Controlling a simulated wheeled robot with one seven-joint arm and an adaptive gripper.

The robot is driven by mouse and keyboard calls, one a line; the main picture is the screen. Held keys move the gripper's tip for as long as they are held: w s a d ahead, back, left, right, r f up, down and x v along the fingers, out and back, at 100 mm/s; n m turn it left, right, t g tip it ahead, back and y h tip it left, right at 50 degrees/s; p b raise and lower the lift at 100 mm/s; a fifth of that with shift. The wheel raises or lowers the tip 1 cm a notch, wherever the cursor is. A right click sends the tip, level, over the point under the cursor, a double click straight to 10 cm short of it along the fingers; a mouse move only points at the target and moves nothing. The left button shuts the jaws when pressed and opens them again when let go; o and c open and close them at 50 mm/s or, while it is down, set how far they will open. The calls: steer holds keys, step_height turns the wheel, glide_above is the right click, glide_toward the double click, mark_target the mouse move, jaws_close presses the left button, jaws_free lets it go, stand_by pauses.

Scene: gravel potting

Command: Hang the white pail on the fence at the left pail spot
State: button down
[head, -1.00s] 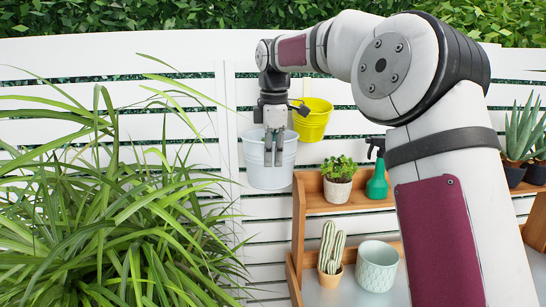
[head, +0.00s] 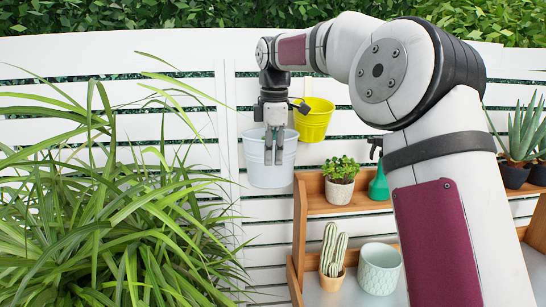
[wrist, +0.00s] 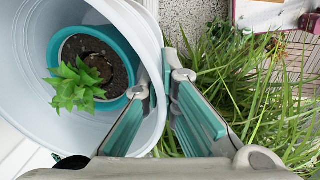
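The white pail (head: 258,170) is upright against the white fence (head: 185,130), left of a yellow pail. My gripper (head: 274,160) points down at the pail's near side in the head view. In the wrist view the fingers of my gripper (wrist: 163,82) are apart, with the pail's rim (wrist: 162,105) showing in the gap between them. They do not look closed on the wall. Inside the pail is a teal pot (wrist: 133,78) of dark soil with a green succulent (wrist: 75,86). The pail's handle and its contact with the fence are hidden.
The yellow pail (head: 313,122) is on the fence close by on the right. A wooden shelf (head: 318,200) below holds a small plant (head: 340,180), a cactus (head: 332,248) and a pale pot (head: 379,272). A large leafy plant (head: 105,215) fills the left front.

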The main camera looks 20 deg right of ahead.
steer(key=shift+w+d+b, duration=0.15)
steer(key=shift+w+b, duration=0.6)
steer(key=shift+w, duration=0.05)
steer(key=shift+w+d+b, duration=0.15)
steer(key=shift+w+b, duration=0.6)
steer(key=shift+w, duration=0.05)
stand_by(1.4)
steer(key=shift+f+p, duration=0.35)
steer(key=shift+f, duration=0.3)
stand_by(2.9)
steer(key=c, duration=1.7)
jaws_free()
steer(key=o, duration=0.5)
steer(key=shift+c, duration=0.2)
